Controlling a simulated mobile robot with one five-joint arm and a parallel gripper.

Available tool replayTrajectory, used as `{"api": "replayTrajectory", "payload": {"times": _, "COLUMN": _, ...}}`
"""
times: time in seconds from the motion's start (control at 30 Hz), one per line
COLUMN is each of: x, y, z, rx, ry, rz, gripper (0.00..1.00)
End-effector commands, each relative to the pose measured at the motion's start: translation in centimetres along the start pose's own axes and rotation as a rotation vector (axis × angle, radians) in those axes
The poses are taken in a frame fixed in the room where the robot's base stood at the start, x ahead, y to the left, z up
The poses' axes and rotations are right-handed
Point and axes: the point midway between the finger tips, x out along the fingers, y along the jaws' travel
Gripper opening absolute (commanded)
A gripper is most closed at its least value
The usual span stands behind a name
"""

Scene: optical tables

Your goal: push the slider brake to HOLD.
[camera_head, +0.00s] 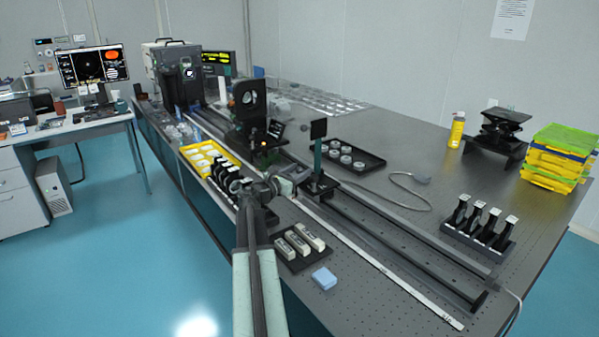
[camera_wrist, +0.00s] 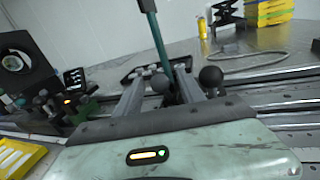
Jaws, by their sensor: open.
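My gripper (camera_head: 294,174) is over the near side of the rail in the head view. In the wrist view its two grey fingers (camera_wrist: 158,82) are apart, with nothing seen held between them. A teal post (camera_wrist: 157,38) with a dark square plate (camera_head: 319,128) stands on the rail just beyond the fingers. Two dark round knobs show near the fingers, one between them and one just to their right (camera_wrist: 210,76). I cannot tell which is the slider brake, and no HOLD mark is readable. Contact with the fingers is unclear.
A dark optic mount (camera_head: 249,100) and a small tilted panel (camera_head: 274,129) stand left of my gripper.

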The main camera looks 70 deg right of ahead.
Motion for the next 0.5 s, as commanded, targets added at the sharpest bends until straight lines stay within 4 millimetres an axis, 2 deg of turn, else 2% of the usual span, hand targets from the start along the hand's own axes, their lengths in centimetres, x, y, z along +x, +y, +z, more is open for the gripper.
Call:
{"api": "replayTrajectory", "payload": {"times": 0.07, "x": 0.57, "y": 0.06, "z": -0.01, "rx": 0.0, "ry": 0.0, "rz": 0.0, "gripper": 0.46}}
{"api": "replayTrajectory", "payload": {"times": 0.27, "x": 0.57, "y": -0.03, "z": 0.0, "rx": 0.0, "ry": 0.0, "rz": 0.0, "gripper": 0.46}}
{"api": "replayTrajectory", "payload": {"times": 0.43, "x": 0.58, "y": -0.05, "z": 0.0, "rx": 0.0, "ry": 0.0, "rz": 0.0, "gripper": 0.0}}
{"api": "replayTrajectory", "payload": {"times": 0.5, "x": 0.58, "y": -0.05, "z": 0.0, "rx": 0.0, "ry": 0.0, "rz": 0.0, "gripper": 0.0}}
